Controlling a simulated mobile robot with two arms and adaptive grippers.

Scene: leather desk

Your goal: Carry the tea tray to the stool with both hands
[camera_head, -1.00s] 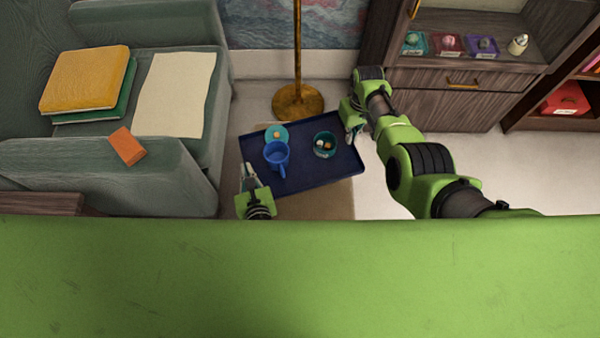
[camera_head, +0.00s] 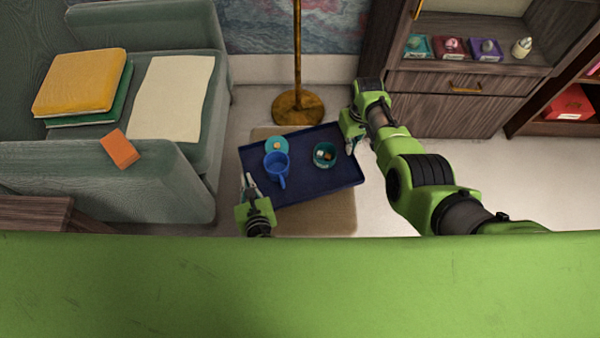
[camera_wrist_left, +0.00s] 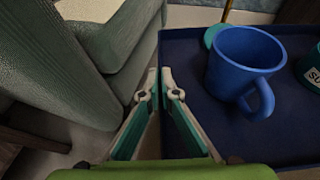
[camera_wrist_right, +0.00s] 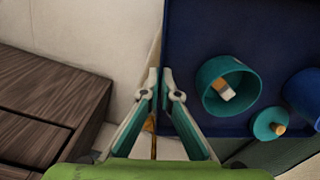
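The dark blue tea tray (camera_head: 310,193) is over the beige stool (camera_head: 335,220), which shows past its near and far edges; I cannot tell whether they touch. On the tray are a blue mug (camera_head: 276,165), a teal sugar bowl (camera_head: 325,155) with cubes inside, and a teal lid (camera_head: 277,144) with an orange knob. My left gripper (camera_wrist_left: 158,80) is shut on the tray's left rim. My right gripper (camera_wrist_right: 160,80) is shut on the tray's right rim. The mug (camera_wrist_left: 240,65) and bowl (camera_wrist_right: 228,85) stand upright.
A grey-green sofa (camera_head: 150,185) stands left, with books (camera_head: 80,82) and an orange box (camera_head: 119,149). A brass lamp base (camera_head: 298,108) is behind the tray. A wooden cabinet (camera_head: 440,110) is at the back right. Pale floor is clear at right.

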